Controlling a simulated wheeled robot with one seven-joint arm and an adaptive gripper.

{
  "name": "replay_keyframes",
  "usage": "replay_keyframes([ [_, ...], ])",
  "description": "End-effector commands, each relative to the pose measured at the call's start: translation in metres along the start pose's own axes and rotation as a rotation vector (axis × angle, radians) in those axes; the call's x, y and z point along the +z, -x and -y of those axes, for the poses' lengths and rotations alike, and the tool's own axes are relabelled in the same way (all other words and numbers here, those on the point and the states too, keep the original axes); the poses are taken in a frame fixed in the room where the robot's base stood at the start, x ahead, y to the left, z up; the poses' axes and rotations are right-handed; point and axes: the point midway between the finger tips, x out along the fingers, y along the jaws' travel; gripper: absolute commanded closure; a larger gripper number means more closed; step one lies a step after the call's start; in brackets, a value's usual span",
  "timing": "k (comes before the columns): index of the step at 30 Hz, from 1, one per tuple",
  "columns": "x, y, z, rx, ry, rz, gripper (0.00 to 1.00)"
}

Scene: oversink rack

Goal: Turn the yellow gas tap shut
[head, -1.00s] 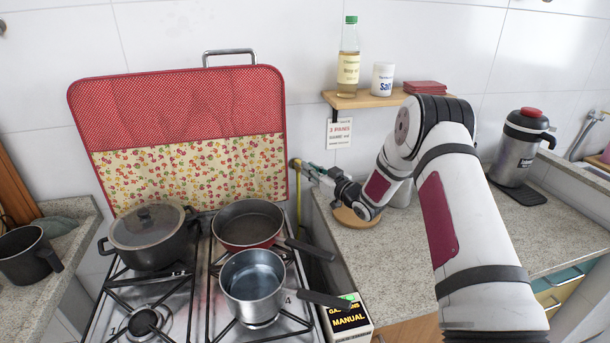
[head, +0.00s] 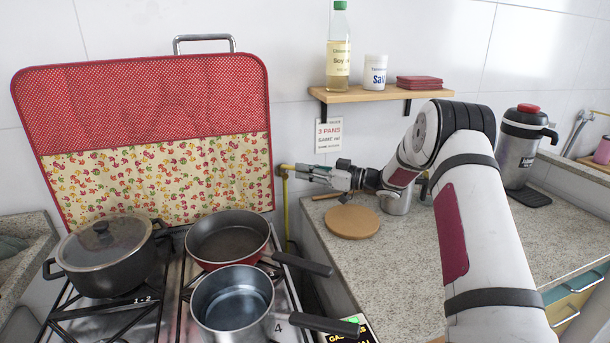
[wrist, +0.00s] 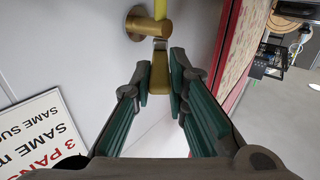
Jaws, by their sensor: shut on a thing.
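The yellow gas tap (head: 284,170) is on the tiled wall, at the top of a yellow pipe, just right of the red fabric cover. In the wrist view its brass body (wrist: 148,27) sits on a round wall plate, and its yellow lever (wrist: 160,70) reaches toward me. My gripper (head: 304,172) is at the tap, coming from the right and nearly level. In the wrist view the green fingers of my gripper (wrist: 161,84) are closed on either side of the lever. The lever's angle to the pipe is hard to tell.
The stove with a lidded pot (head: 104,258), a red pan (head: 226,240) and a steel saucepan (head: 232,300) is left of my arm. A shelf (head: 390,95) hangs above.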

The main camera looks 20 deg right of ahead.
Motion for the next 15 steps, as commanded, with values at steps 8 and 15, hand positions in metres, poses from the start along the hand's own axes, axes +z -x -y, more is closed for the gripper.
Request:
replay_keyframes([
  [8,-0.0017,-0.001,-0.0003,-0.004,0.002,-0.002,1.0],
  [15,-0.0018,-0.0011,-0.0001,-0.005,0.002,-0.003,0.65],
])
